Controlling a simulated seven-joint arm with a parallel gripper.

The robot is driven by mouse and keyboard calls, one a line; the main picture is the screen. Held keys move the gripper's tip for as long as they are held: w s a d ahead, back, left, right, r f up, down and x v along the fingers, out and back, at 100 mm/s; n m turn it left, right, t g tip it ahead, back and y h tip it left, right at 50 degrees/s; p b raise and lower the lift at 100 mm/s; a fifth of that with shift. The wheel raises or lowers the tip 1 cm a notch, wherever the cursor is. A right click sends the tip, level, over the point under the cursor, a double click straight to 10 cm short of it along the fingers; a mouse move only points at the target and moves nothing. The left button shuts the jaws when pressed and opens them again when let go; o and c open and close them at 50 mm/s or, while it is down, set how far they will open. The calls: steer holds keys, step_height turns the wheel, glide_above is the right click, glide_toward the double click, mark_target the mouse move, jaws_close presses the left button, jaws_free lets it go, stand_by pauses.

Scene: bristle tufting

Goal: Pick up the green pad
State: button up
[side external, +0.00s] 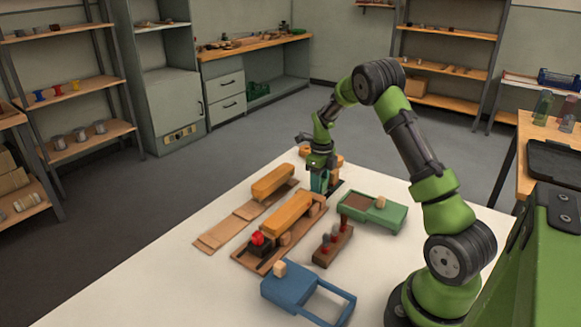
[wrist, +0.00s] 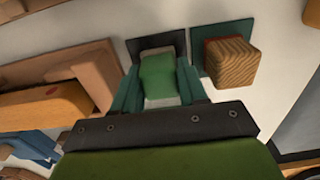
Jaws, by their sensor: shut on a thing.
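The green pad (wrist: 158,75) is a small bright green piece with a paler top end, seen in the wrist view. It sits between the two teal fingers of my gripper (wrist: 160,90), which are shut on it from the left and right. A dark flat plate (wrist: 172,40) shows just beyond it; I cannot tell whether the pad still touches it. In the side view my gripper (side external: 319,182) is low at the far end of the white table, and the pad is not distinguishable there.
A wood-grain block (wrist: 232,62) stands on a dark green plate (wrist: 207,28) close to the right finger. Orange-topped wooden fixtures (side external: 287,213) lie to the left. A green tray (side external: 385,213), a brown rack (side external: 333,247) and a blue tray (side external: 290,290) are nearer the camera.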

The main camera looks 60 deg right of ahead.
step_height(320, 180, up, 10)
steer(key=shift+r, duration=0.1)
steer(key=o, duration=0.5)
steer(key=c, duration=0.4)
steer(key=shift+d+r, duration=0.1)
steer(key=shift+d, duration=0.05)
steer(key=s+f, duration=0.1)
steer(key=s, duration=1.2)
steer(key=shift+w+a+f, duration=0.1)
steer(key=shift+a+f, duration=0.1)
steer(key=shift+f, duration=1.3)
steer(key=shift+w+a+f, duration=0.1)
steer(key=shift+a+f, duration=0.1)
steer(key=shift+f, duration=1.25)
